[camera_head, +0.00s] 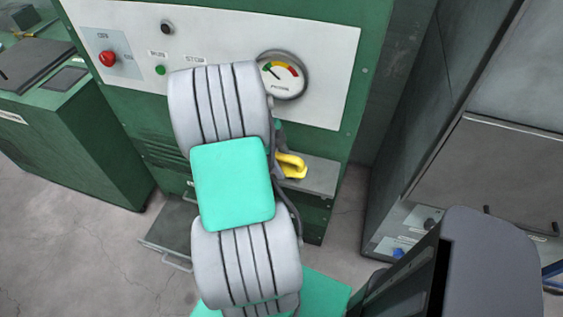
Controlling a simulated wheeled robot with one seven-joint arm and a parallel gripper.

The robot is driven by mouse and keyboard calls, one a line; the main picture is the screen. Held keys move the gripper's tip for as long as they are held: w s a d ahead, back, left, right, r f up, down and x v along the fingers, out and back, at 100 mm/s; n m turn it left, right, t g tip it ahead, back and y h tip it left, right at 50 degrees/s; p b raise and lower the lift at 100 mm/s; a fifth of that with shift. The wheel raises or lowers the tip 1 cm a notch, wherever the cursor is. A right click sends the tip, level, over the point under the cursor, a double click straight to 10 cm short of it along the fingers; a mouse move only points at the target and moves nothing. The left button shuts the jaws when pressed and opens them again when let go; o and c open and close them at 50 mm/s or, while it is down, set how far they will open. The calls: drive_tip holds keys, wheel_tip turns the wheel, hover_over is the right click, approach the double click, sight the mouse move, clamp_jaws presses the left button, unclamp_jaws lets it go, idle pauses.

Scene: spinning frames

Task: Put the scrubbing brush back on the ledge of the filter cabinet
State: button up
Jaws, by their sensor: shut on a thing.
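The scrubbing brush (292,166) shows as a yellow piece just right of my arm, at the front of the green filter cabinet (342,148). My gripper (279,163) is mostly hidden behind my arm; a dark part of it shows against the brush. It is shut on the brush. The grey ledge (320,178) juts from the cabinet below the pressure gauge. The brush appears over the left part of the ledge. I cannot tell whether it touches the ledge, and its far side is hidden.
The cabinet's white panel carries a gauge (282,75), a red knob (107,58) and a green button (160,70). A low grey step or tray (165,232) stands at lower left. A green unit (80,150) is at left, grey cabinets (490,170) at right. The ledge's right part is bare.

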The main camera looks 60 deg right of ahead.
drive_tip(key=shift+f, duration=0.1)
drive_tip(key=o, duration=0.7)
drive_tip(key=shift+f, duration=0.1)
drive_tip(key=o, duration=0.5)
